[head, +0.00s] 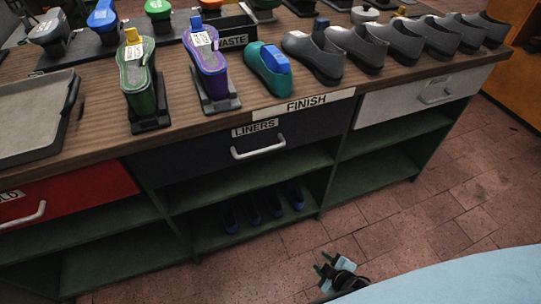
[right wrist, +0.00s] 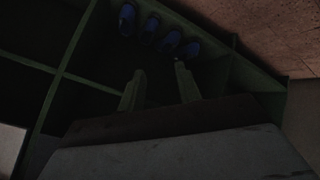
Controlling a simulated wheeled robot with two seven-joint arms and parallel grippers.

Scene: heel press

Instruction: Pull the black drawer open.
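The black drawer (head: 205,157) is in the bench front in the head view, under a LINERS label (head: 255,129). It looks shut, with its front about in line with the bench. Its pale bar handle (head: 258,148) is free, with nothing gripping it. My right gripper (head: 323,262) is low at the bottom of the head view, in front of the bench and well apart from the handle. In the right wrist view its two fingers (right wrist: 159,75) stand apart with nothing between them. My left gripper is not in view.
A red drawer (head: 70,195) is on the left and a light grey drawer (head: 425,97) on the right. Open green shelves below hold several blue shoes (head: 255,208). Shoes, lasts and a grey tray (head: 35,115) stand on the bench top. The brick floor (head: 440,215) in front is clear.

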